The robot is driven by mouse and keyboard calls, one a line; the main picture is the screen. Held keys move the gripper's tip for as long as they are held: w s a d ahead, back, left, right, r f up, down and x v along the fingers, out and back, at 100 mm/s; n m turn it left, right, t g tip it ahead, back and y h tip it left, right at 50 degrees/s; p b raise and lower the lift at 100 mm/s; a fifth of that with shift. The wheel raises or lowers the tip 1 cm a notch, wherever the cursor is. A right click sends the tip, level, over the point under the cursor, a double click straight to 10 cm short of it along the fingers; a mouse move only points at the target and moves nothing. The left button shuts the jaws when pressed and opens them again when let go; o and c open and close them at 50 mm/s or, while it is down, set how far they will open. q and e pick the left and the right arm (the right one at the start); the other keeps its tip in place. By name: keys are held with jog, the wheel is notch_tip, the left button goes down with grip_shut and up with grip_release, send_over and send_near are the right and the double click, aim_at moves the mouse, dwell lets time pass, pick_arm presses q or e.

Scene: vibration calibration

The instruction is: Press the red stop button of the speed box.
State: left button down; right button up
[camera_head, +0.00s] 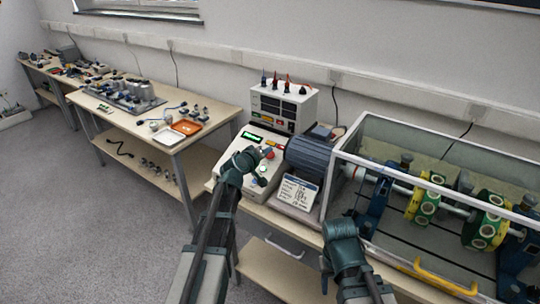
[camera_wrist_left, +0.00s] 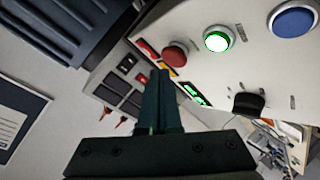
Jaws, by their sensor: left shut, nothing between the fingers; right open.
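The speed box (camera_head: 272,138) is a pale sloped console on the bench, with a lit green display (camera_head: 251,136). Its red stop button (camera_head: 268,152) shows just past my left gripper (camera_head: 259,155), which is over the panel and partly covers it. In the left wrist view the red button (camera_wrist_left: 175,54) is beside the shut, empty fingertips (camera_wrist_left: 160,74); I cannot tell whether they touch. A lit green button (camera_wrist_left: 217,39), a blue button (camera_wrist_left: 293,20) and a black knob (camera_wrist_left: 248,103) are on the same panel. My right gripper (camera_head: 341,228) is open, in front of the bench.
A grey motor (camera_head: 309,158) and a label card (camera_head: 297,192) stand right of the speed box. A clear-walled rig with yellow-green discs (camera_head: 425,200) fills the right. An instrument unit (camera_head: 284,106) stands behind. Another table (camera_head: 215,105) is at left; floor is clear there.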

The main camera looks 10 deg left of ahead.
pick_arm(q)
jog(key=shift+f, duration=0.1)
jog(key=shift+w+d+f+b, duration=0.1)
jog(key=shift+w+f+b, duration=0.05)
jog(key=shift+f+b, duration=0.2)
jog(key=shift+w+f+b, duration=0.15)
jog(key=shift+f+b, duration=0.15)
jog(key=shift+b, duration=0.1)
dwell(0.6)
dwell(0.3)
jog(key=shift+s+r+p, duration=0.3)
jog(key=shift+r+p, duration=0.45)
jog(key=r+p, duration=0.1)
jog(key=s+r+p, duration=0.1)
jog(key=r+p, duration=0.1)
jog(key=s+a+r+p, duration=0.1)
jog(key=shift+r, duration=0.25)
